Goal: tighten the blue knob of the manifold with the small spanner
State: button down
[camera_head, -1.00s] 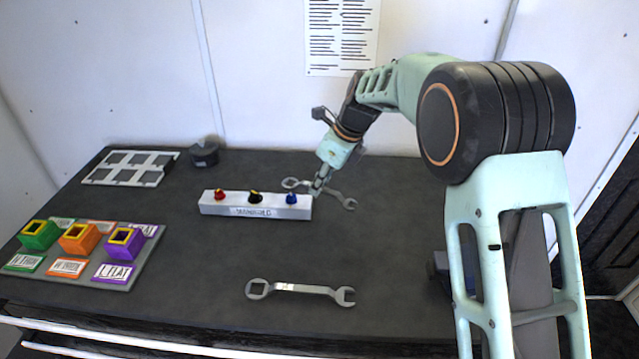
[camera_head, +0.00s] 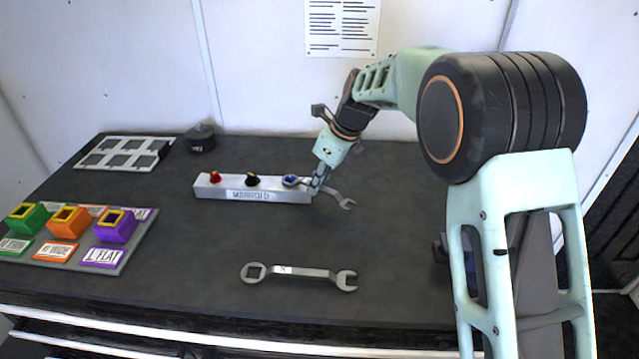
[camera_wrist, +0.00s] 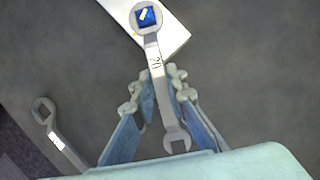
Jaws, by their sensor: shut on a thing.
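The white manifold (camera_head: 208,188) lies mid-table with a red, a black and a blue knob in a row. The blue knob (camera_wrist: 145,17) is at its right end, square with a yellow mark. My gripper (camera_wrist: 157,82) is shut on the small spanner (camera_wrist: 156,62) at its shaft, marked 20, just right of the manifold. The spanner's ring end encircles the blue knob in the wrist view; how far down it sits is unclear. Its open end points away to the right in the head view (camera_head: 346,203). My gripper (camera_head: 318,184) partly hides the shaft there.
A second, larger spanner (camera_head: 300,271) lies at the front of the table. Coloured blocks on a labelled board (camera_head: 75,262) stand at the left. A white frame (camera_head: 125,153) and a black round container (camera_head: 201,138) are at the back left.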

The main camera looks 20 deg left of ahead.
jog(key=shift+s+a+f+m+t+b, duration=0.1)
jog(key=shift+s+a+m+t+b, duration=0.05)
jog(key=shift+s+m+b, duration=0.3)
jog(key=shift+s+a+f+m+t+b, duration=0.15)
jog(key=shift+s+m+b, duration=0.15)
jog(key=shift+m, duration=0.15)
jog(key=shift+s+r+m+p, duration=0.3)
jog(key=shift+r+p, duration=0.1)
jog(key=shift+p, duration=0.2)
jog(key=s+m+p, duration=0.1)
jog(key=a+m+t+h+p, duration=0.1)
jog(key=m+p, duration=0.1)
jog(key=shift+s+a, duration=0.1)
jog(key=shift+s, duration=0.25)
jog(key=shift+f, duration=0.2)
jog(key=shift+w+d+n, duration=0.45)
jog(key=shift+w+n, duration=0.25)
jog(key=shift+n, duration=0.2)
notch_tip(320, 180, up, 6)
jog(key=p, duration=0.5)
jog(key=shift+p, duration=0.35)
